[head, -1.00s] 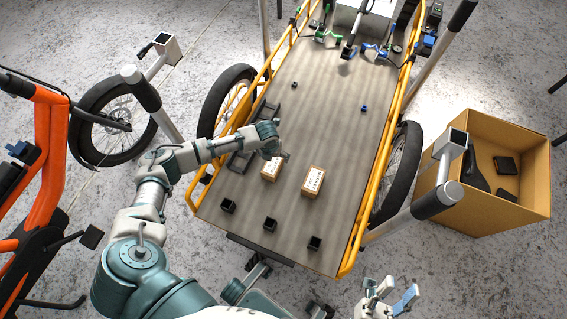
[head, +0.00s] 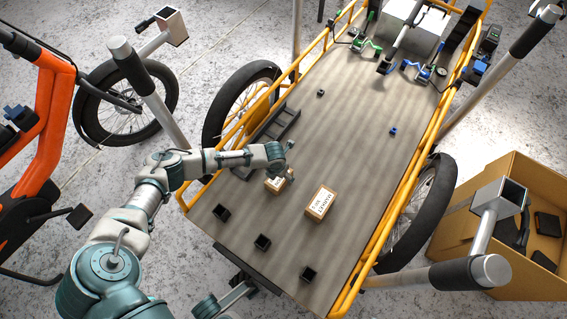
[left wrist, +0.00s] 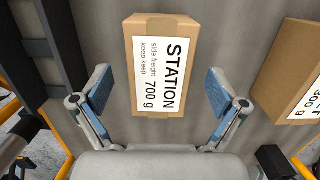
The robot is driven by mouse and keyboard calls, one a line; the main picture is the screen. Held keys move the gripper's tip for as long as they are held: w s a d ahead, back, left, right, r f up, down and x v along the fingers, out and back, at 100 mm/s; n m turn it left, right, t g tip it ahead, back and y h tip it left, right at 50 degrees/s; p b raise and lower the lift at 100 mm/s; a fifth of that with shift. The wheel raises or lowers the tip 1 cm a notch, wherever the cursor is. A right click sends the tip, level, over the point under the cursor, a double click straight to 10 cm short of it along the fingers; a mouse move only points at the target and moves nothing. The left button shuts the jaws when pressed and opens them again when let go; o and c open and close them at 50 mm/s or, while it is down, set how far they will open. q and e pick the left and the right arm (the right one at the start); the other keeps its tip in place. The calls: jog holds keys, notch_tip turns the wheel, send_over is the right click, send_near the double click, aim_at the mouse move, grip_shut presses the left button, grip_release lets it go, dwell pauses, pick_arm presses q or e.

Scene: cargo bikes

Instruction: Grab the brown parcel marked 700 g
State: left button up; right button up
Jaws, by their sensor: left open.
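The brown parcel marked 700 g (left wrist: 135,60) lies on the cargo bed, its white label reading STATION facing up in the left wrist view. In the head view the parcel (head: 274,185) is partly hidden by my left gripper (head: 288,174). My left gripper (left wrist: 157,95) is open, with one finger on each side of the parcel's near end and a gap on both sides. My right gripper is not clearly in view.
A second brown parcel (head: 320,202) lies just to the right, also seen in the left wrist view (left wrist: 290,75). Small black square sockets (head: 262,242) sit along the bed's near end. Yellow rails (head: 400,200) border the bed. A cardboard box (head: 500,225) stands at right.

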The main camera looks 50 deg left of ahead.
aim_at(279, 179)
pick_arm(q)
jog(key=f+b, duration=0.1)
jog(key=f, duration=0.3)
jog(key=shift+s+f, duration=0.15)
jog(key=shift+s, duration=0.05)
jog(key=shift+w+a+f, duration=0.1)
jog(key=shift+w, duration=0.05)
jog(key=shift+r, duration=0.35)
jog(key=shift+c, duration=0.8)
grip_shut()
